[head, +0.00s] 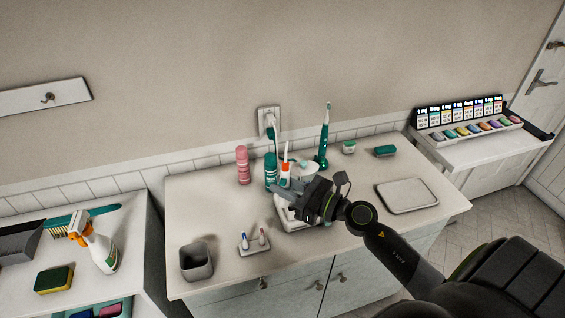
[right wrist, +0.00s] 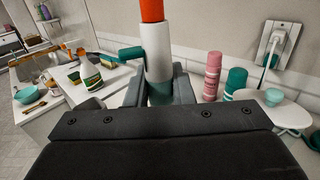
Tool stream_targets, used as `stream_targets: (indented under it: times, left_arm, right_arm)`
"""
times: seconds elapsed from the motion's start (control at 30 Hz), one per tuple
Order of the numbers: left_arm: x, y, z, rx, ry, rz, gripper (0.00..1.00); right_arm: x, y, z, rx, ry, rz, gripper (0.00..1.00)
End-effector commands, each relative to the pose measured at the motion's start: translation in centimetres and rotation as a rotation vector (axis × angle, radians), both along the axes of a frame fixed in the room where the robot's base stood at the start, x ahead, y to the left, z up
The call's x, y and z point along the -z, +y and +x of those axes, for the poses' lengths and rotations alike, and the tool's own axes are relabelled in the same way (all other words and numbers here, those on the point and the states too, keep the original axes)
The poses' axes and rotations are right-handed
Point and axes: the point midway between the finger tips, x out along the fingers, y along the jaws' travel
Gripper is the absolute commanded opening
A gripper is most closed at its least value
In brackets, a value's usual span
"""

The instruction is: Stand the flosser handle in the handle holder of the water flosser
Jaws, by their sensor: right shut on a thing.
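The flosser handle (head: 285,169) is upright, white with an orange band and a thin white tip. My right gripper (head: 285,188) is shut on it above the counter; in the right wrist view the white and orange handle (right wrist: 158,50) stands between the fingers, teal at its lower part. A white appliance (head: 291,218), which looks like the water flosser base, is partly hidden under my right gripper. I cannot make out its handle holder. My left gripper is not in view.
A pink bottle (head: 242,166) and a teal bottle (head: 270,171) stand left of the handle. A teal electric toothbrush (head: 323,140) stands behind to the right. A grey cup (head: 196,262) and a small holder (head: 254,245) are at front left. A tray (head: 407,196) lies right.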

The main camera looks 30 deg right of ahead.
Motion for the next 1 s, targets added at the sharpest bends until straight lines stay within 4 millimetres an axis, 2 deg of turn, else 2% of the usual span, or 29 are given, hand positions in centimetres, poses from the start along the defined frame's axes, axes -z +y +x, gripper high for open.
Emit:
stream_targets:
  times: [0.03, 0.1, 0.23, 0.47, 1.0]
  left_arm:
    - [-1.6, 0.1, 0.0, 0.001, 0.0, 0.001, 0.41]
    - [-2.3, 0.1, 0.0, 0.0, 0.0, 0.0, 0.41]
    - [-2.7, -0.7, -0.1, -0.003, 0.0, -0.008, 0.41]
    - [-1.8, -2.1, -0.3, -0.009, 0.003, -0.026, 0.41]
    - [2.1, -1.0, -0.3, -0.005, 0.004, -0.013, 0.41]
  right_arm:
    - [-0.7, -1.3, 1.0, 0.061, 0.003, -0.002, 0.08]
    - [-0.4, -2.8, 1.9, 0.132, 0.002, -0.01, 0.08]
    - [0.1, -4.5, 2.8, 0.208, 0.003, -0.019, 0.08]
    - [1.1, -4.8, 2.9, 0.223, 0.002, -0.021, 0.08]
    - [5.1, -4.7, 2.9, 0.221, 0.002, -0.021, 0.08]
